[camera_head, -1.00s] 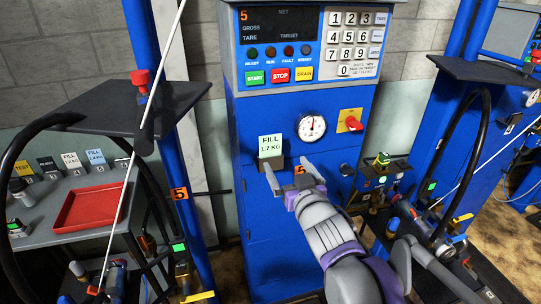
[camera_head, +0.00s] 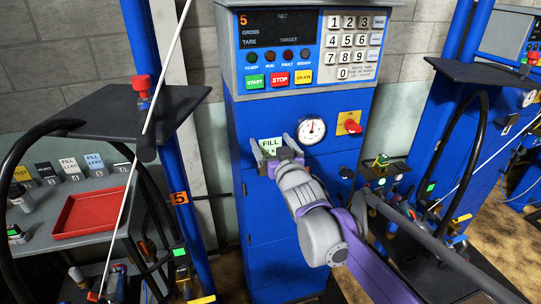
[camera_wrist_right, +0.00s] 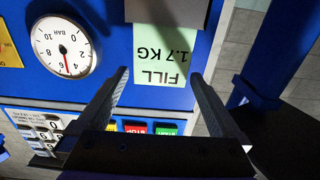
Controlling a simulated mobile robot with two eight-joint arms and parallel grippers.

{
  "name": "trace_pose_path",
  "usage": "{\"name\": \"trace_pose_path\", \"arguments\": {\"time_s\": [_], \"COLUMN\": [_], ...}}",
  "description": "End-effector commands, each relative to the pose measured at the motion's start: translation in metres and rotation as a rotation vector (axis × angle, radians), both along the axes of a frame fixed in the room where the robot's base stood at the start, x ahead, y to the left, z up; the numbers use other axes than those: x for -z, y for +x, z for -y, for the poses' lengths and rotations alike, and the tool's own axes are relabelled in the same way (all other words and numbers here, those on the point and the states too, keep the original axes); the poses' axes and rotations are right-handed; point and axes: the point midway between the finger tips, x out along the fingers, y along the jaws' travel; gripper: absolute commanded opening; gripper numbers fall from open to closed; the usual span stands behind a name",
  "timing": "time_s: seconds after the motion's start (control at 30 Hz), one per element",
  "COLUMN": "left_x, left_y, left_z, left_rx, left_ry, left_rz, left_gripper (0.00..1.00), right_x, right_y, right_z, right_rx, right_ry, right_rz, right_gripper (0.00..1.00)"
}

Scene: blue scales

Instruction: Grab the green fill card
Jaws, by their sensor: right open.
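The pale green card (camera_head: 270,145), marked FILL 1.7 KG, stands upright against the front of the blue cabinet, below the keypad panel. It also shows upside down in the right wrist view (camera_wrist_right: 164,57). My right gripper (camera_head: 273,142) is open, with one finger on each side of the card. In the right wrist view my right gripper (camera_wrist_right: 159,76) frames the card's lettered part between its fingers, and I see no contact. The card's holder is hidden behind my gripper in the head view. My left gripper is not in view.
A round gauge (camera_head: 312,130) and a red knob on a yellow plate (camera_head: 350,122) sit right of the card. A dark shelf (camera_head: 125,112) juts out left of the cabinet.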

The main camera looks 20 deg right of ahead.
Motion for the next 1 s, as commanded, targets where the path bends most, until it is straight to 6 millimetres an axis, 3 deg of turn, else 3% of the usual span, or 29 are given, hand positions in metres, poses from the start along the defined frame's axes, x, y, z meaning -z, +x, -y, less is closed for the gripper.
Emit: {"name": "trace_pose_path", "arguments": {"time_s": [0.1,0.37,0.8,1.0], "left_x": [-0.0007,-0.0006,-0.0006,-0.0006], "left_y": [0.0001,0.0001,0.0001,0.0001], "left_z": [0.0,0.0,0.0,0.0], "left_rx": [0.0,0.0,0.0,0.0], "left_ry": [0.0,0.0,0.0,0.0], "left_rz": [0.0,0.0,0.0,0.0], "left_gripper": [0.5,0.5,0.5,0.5], "right_x": [0.0,0.0004,0.0002,-0.0006], "right_y": [0.0106,0.0122,0.0119,0.0119], "right_z": [-0.0003,-0.0002,-0.0002,-0.0002], "right_rx": [0.0,0.001,0.0,0.0], "right_ry": [0.0,0.0,0.0,0.0], "right_rz": [0.0,0.0,0.0,0.0], "right_gripper": [1.0,1.0,0.23,0.23]}}
